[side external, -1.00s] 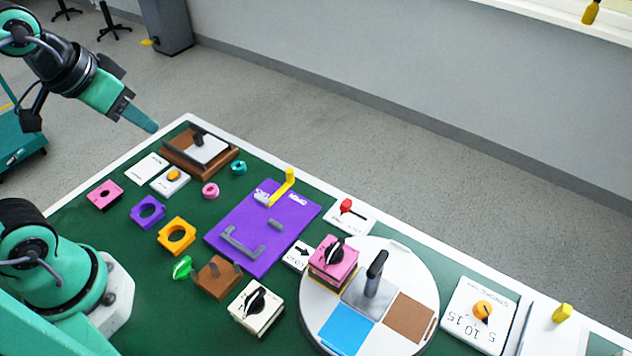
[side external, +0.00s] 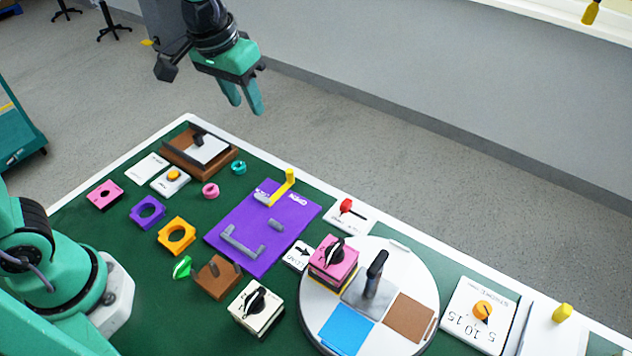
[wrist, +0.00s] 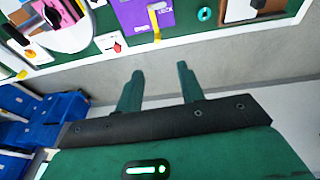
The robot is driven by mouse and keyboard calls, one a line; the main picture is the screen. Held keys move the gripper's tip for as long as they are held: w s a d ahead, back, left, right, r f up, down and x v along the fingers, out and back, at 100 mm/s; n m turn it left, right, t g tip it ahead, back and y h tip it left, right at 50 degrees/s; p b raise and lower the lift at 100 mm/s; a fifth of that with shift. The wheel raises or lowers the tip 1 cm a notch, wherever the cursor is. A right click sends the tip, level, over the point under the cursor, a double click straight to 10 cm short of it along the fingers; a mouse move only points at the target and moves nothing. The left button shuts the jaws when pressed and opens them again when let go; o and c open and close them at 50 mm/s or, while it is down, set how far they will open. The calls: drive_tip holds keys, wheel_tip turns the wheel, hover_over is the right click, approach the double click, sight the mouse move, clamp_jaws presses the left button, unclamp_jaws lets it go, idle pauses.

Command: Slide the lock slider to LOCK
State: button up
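A purple plate (side external: 282,247) lies on the green table and carries a yellow upright handle (side external: 287,180) at its far edge, beside small white lettering. In the wrist view, the yellow handle (wrist: 154,22) stands at the edge of the purple plate (wrist: 130,14), where the lettering looks like LOCK. My gripper (side external: 246,108) hangs in the air beyond the far table edge, above and apart from the handle, fingers pointing down. In the wrist view, my gripper (wrist: 160,70) is open, with two green fingers apart and nothing between them.
A white plate with a red knob (side external: 346,206) sits right of the purple plate. A brown tray (side external: 172,151) stands at the far left corner. A turntable (side external: 425,270) with blocks and a black-topped post is at right. The air around my gripper is clear.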

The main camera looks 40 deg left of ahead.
drive_tip(key=w+d+f+g, duration=0.2)
drive_tip(key=w+d+f, duration=0.45)
drive_tip(key=d, duration=0.25)
hover_over(347, 202)
drive_tip(key=shift+g+y, duration=0.4)
wheel_tip(347, 202, down, 8)
drive_tip(key=shift+a+f, duration=0.1)
drive_tip(key=shift+f, duration=0.1)
drive_tip(key=shift+f, duration=3.85)
clamp_jaws()
